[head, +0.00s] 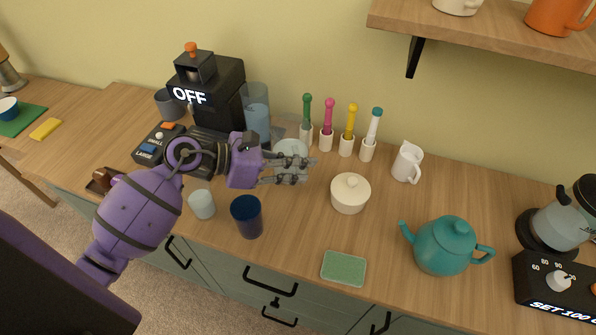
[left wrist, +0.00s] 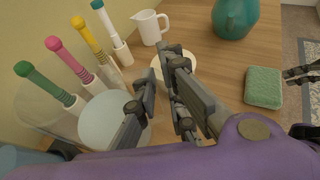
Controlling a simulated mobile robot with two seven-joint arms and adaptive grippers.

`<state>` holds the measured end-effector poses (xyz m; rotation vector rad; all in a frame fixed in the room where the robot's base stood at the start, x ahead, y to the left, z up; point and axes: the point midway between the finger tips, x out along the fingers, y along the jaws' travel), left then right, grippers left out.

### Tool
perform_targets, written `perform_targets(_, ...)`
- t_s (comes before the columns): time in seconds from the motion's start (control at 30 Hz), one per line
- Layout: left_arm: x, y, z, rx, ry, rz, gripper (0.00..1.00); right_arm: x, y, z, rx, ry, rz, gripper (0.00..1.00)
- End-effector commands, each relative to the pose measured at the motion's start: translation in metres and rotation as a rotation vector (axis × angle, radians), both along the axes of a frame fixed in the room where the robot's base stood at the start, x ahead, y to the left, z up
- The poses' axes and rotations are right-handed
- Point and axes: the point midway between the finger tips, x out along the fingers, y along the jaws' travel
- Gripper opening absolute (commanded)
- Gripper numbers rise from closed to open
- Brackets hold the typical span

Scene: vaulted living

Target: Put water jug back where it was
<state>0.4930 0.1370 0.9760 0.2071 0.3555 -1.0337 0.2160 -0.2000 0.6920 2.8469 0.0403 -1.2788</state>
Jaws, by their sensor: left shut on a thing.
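The clear water jug (head: 291,146) stands or hangs just behind the counter's middle, beside the coffee machine. Its pale round inside shows in the left wrist view (left wrist: 108,122), with see-through walls that are hard to make out. My left gripper (head: 290,168) is at the jug's near side, and its fingers (left wrist: 160,100) are shut on the jug, apparently at its handle. The part between the fingers is hardly visible. I cannot tell whether the jug's base touches the counter.
The black coffee machine (head: 222,85) with a bluish tank (head: 256,115) stands left. Several coloured-handled tools (head: 327,125) stand behind. A white lidded pot (head: 350,193), dark blue cup (head: 247,217), pale cup (head: 202,204), green sponge (head: 343,268), white pitcher (head: 407,162) and teal teapot (head: 444,246) surround the arm.

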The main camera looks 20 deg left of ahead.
Motion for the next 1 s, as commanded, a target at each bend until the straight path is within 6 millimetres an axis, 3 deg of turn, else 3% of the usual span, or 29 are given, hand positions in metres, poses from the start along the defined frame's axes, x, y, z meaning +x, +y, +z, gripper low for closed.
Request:
perform_targets(0.17, 0.001, 0.001, -0.020, -0.004, -0.006, 0.002, 0.00, 0.002, 0.001, 0.003, 0.004, -0.007, -0.006, 0.00)
perform_targets(0.57, 0.000, 0.001, -0.026, -0.002, -0.005, 0.000, 0.00, 0.002, 0.002, 0.001, 0.006, -0.006, -0.008, 0.00)
perform_targets(0.6, -0.001, 0.001, -0.028, -0.001, 0.002, 0.000, 0.12, 0.003, 0.002, 0.002, 0.005, -0.008, -0.009, 0.00)
perform_targets(0.73, -0.001, 0.001, -0.027, -0.001, 0.000, 0.000, 0.29, 0.005, 0.001, 0.003, 0.003, -0.011, -0.006, 0.00)
perform_targets(1.0, -0.001, 0.001, -0.028, -0.002, 0.001, 0.001, 0.29, 0.005, -0.002, 0.003, -0.005, -0.012, 0.003, 0.00)
